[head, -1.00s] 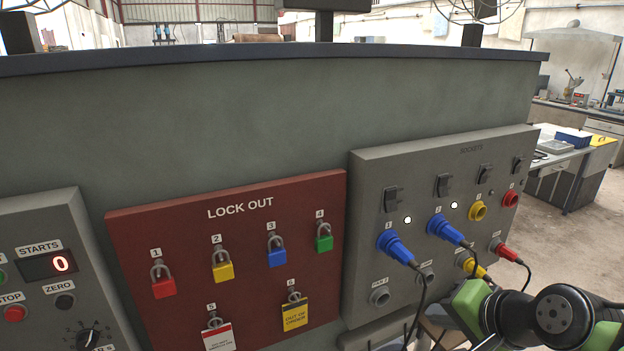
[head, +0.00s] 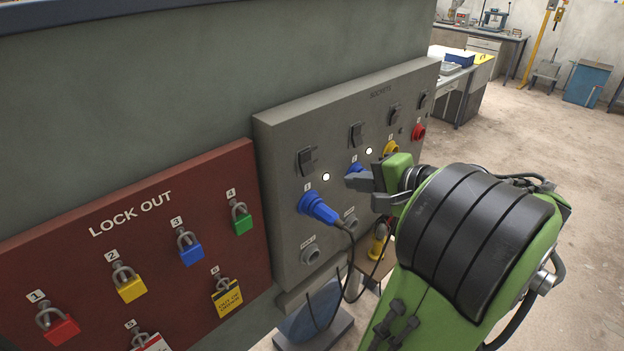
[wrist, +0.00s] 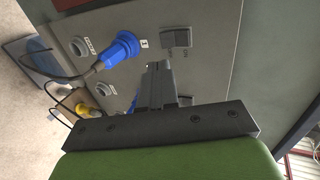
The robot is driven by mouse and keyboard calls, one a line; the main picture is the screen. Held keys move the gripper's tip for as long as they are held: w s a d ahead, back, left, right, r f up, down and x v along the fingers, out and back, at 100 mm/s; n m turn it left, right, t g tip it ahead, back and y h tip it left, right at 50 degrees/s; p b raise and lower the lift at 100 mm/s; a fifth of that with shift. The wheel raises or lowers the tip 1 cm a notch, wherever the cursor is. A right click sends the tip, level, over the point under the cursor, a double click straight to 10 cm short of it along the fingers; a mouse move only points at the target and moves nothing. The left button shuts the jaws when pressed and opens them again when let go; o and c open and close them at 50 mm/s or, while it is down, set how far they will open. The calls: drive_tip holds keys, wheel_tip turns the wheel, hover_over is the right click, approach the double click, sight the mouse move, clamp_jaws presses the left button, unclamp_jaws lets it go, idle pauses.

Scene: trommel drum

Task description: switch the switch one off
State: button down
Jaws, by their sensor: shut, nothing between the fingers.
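Switch one (head: 307,161) is a dark rocker switch at the left of the grey socket panel (head: 285,130), above the blue plug (head: 318,206) in socket 1. A lit white lamp (head: 326,177) is beside it. I cannot tell which way the rocker is tipped. My gripper (head: 350,182) is shut and empty, in front of the panel to the lower right of switch one. In the wrist view, the shut fingers (wrist: 156,72) point at the panel. Switch one (wrist: 176,37) is just beyond their tips, apart from them as far as I can tell.
Switch two (head: 356,135) and its lit lamp (head: 368,151) are to the right, close to my gripper. A second blue plug (head: 355,169) is partly hidden behind the fingers. Cables hang below the panel. The red lock-out board (head: 80,255) with padlocks is on the left.

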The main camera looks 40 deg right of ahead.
sight(304, 173)
drive_tip(key=x, duration=1.2)
drive_tip(key=shift+w+a+f+b, duration=0.1)
drive_tip(key=shift+w+f+b, duration=0.2)
drive_tip(key=shift+b, duration=0.1)
drive_tip(key=shift+r, duration=0.1)
drive_tip(key=shift+w+f, duration=0.3)
drive_tip(key=shift+w, duration=0.15)
drive_tip(key=shift+v, duration=0.9)
drive_tip(key=shift+w, duration=0.55)
drive_tip(key=shift+w+r+p, duration=0.1)
drive_tip(key=shift+r+p, duration=0.1)
drive_tip(key=shift+p, duration=0.1)
drive_tip(key=shift+s+r+p, duration=0.35)
drive_tip(key=shift+r+p, duration=0.05)
drive_tip(key=shift+r, duration=0.1)
drive_tip(key=shift+w, duration=0.1)
